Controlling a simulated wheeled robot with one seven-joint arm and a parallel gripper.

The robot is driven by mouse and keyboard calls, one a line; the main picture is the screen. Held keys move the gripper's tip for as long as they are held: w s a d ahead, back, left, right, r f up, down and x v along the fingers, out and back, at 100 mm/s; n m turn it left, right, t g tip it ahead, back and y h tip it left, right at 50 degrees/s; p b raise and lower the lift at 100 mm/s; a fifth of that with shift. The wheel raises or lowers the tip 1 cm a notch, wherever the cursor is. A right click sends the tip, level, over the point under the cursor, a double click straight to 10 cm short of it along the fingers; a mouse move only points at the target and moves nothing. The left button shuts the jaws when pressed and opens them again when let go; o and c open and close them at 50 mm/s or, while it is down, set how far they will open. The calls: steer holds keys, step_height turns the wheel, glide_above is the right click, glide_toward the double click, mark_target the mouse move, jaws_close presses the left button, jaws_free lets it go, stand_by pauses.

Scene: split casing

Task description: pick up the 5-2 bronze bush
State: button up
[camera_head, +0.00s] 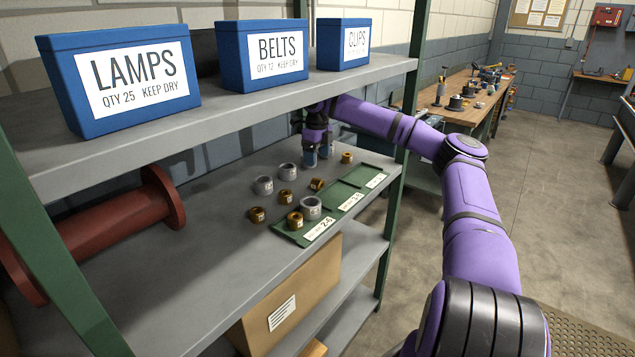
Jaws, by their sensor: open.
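Several small bronze bushes stand or lie on the grey shelf: one at the front left (257,214), one in the middle (287,200), one tilted or lying at right (317,184), and one at the far right (347,157). Another bronze bush (295,220) is on the green tray. The bushes bear small pale marks too small to read, so I cannot tell which is 5-2. My gripper (318,158) is open at the back of the shelf, pointing down, left of the far-right bronze bush and behind the tilted one. Nothing shows between its fingers.
Grey bushes stand on the shelf (264,185), (288,170), and another (311,208) at the tray. The green tray (349,190) has white labels along the shelf's front edge. A red flanged pipe (110,226) lies left. An upper shelf with blue bins (262,55) hangs above; a green post (392,215) stands right.

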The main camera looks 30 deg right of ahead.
mark_target(317, 179)
steer(key=f, duration=0.4)
steer(key=shift+d+f, duration=0.2)
steer(key=shift+f, duration=0.1)
steer(key=shift+s+a+f, duration=0.1)
steer(key=shift+f, duration=1.4)
steer(key=shift+a+f, duration=0.1)
steer(key=shift+f, duration=1.35)
